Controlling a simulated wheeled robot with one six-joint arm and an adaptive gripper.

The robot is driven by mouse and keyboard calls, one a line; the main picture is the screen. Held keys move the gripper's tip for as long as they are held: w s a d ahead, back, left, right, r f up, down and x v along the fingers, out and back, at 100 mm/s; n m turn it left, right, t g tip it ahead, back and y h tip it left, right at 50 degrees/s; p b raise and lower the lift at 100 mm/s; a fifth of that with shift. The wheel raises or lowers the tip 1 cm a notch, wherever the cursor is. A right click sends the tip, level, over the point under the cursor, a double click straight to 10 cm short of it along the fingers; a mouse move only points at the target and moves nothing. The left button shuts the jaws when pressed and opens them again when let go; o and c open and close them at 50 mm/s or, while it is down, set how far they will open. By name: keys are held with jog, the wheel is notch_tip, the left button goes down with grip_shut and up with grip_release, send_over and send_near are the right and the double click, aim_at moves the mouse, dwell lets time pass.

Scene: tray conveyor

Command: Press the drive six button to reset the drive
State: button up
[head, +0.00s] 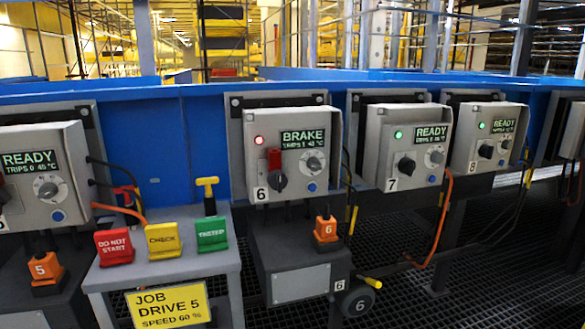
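The drive six box (289,155), marked 6, hangs on the blue conveyor side in the middle of the head view. Its display (303,140) reads BRAKE, with a smaller line below it that is hard to read. A red lamp (259,141) is lit at its upper left. It carries a red and black switch (276,170), a grey knob (314,163) and a small round blue button (311,187) at the lower right of the face. Nothing touches the button. My gripper is not in view.
Similar boxes stand beside it: one reading READY (38,178) at left, and seven (409,147) and eight (491,139) at right. A grey stand (170,268) with signs and a JOB DRIVE 5 card (170,306) juts forward at left. An orange piece marked 6 (325,228) sits below the box.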

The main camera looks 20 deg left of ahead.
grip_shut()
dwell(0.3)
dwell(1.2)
